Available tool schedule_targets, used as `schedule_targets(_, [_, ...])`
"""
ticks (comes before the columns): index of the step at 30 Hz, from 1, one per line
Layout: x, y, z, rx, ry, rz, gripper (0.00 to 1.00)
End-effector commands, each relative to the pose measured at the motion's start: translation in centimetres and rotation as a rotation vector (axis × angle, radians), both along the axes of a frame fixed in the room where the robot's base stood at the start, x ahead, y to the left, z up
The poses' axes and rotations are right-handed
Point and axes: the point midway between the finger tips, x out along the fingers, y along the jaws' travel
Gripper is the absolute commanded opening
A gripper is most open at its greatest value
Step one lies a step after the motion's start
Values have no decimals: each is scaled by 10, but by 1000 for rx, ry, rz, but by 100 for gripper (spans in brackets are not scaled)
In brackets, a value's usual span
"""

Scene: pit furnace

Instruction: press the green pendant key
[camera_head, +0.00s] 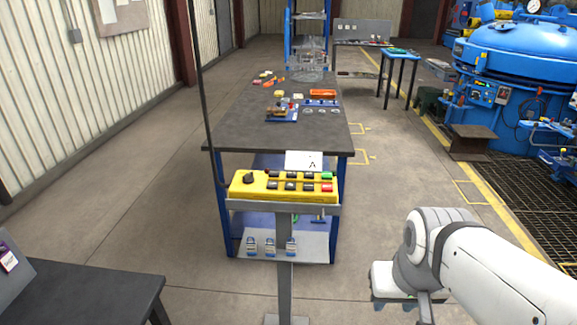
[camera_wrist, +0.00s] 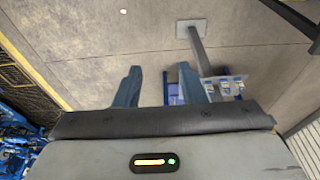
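The yellow pendant (camera_head: 260,191) sits on a grey stand in front of the dark worktable. It carries a round black knob at left and two rows of mostly dark keys. The green key (camera_head: 326,175) is at the right end of the back row, just behind a red key (camera_head: 327,187). My gripper (camera_head: 397,304) is low and to the right of the pendant, well apart from it. In the wrist view, my gripper's two fingers (camera_wrist: 160,70) stand apart with nothing between them. The keys do not show in the wrist view.
A white card marked A (camera_head: 303,159) stands behind the pendant. A dark bench (camera_head: 85,295) is at lower left. The floor between gripper and stand looks clear.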

Motion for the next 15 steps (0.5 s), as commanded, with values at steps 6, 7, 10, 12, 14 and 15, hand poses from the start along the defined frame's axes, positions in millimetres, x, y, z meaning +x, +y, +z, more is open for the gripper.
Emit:
schedule_targets(6, [0,0,0,0,0,0,21])
schedule_targets(7, [0,0,0,0,0,0,18])
schedule_targets(10, [0,0,0,0,0,0,10])
schedule_targets(12, [0,0,0,0,0,0,4])
schedule_targets(14, [0,0,0,0,0,0,0])
schedule_targets(15, [0,0,0,0,0,0,0])
